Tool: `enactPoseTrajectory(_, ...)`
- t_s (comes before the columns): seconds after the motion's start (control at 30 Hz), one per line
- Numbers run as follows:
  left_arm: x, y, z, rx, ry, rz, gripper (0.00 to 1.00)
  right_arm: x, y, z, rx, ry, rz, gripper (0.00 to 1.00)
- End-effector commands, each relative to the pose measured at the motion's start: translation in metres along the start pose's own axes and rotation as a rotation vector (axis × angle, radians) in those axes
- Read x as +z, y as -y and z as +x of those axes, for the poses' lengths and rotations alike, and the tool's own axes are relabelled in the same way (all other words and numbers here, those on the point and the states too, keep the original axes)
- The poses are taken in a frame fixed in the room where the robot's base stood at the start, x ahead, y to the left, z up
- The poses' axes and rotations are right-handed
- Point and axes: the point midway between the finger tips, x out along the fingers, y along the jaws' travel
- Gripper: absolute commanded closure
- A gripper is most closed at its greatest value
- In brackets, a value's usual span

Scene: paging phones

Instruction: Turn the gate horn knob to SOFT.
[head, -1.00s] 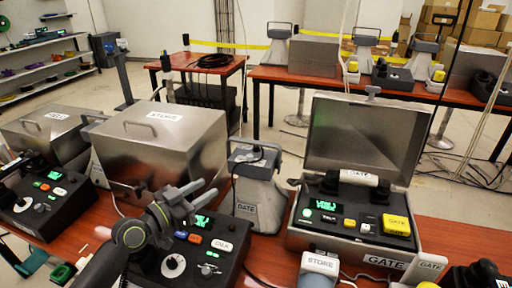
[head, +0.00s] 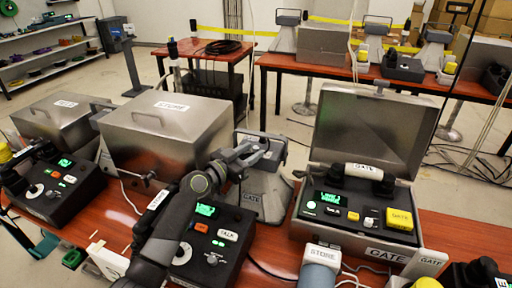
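The gate horn (head: 262,197) is a grey horn speaker labelled GATE, standing on the red table between the STORE box and the open GATE case. My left gripper (head: 260,152) is at the upper part of this horn, with its fingers apart. The fingers and wrist cover part of the horn's top, so its knob and any SOFT mark cannot be made out. I cannot tell whether the fingers touch the horn.
The open GATE case (head: 345,225) with a handset and yellow button stands to the right. A metal STORE box (head: 165,135) stands left. A black TALK console (head: 225,255) lies below my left arm.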

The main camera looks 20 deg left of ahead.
Motion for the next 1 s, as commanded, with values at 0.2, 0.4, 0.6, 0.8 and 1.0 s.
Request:
enactPoseTrajectory(0.2, 0.0, 0.0, 0.022, 0.0, -0.001, -0.002, 0.62, 0.002, -0.002, -0.002, 0.002, 0.002, 0.0, 0.64)
enactPoseTrajectory(0.4, 0.0, 0.0, 0.028, -0.001, -0.001, 0.001, 0.62, 0.006, -0.002, -0.002, 0.003, 0.009, 0.0, 0.64)
enactPoseTrajectory(0.6, 0.0, 0.0, 0.028, -0.001, -0.001, 0.0, 0.62, 0.008, -0.002, -0.002, 0.003, 0.011, 0.0, 0.64)
enactPoseTrajectory(0.8, 0.0, 0.0, 0.028, -0.001, -0.001, 0.0, 0.87, 0.008, -0.002, -0.002, 0.003, 0.012, 0.0, 0.64)
enactPoseTrajectory(1.0, 0.0, 0.0, 0.028, -0.001, -0.001, 0.0, 1.0, 0.008, -0.002, -0.002, 0.002, 0.012, 0.0, 0.64)
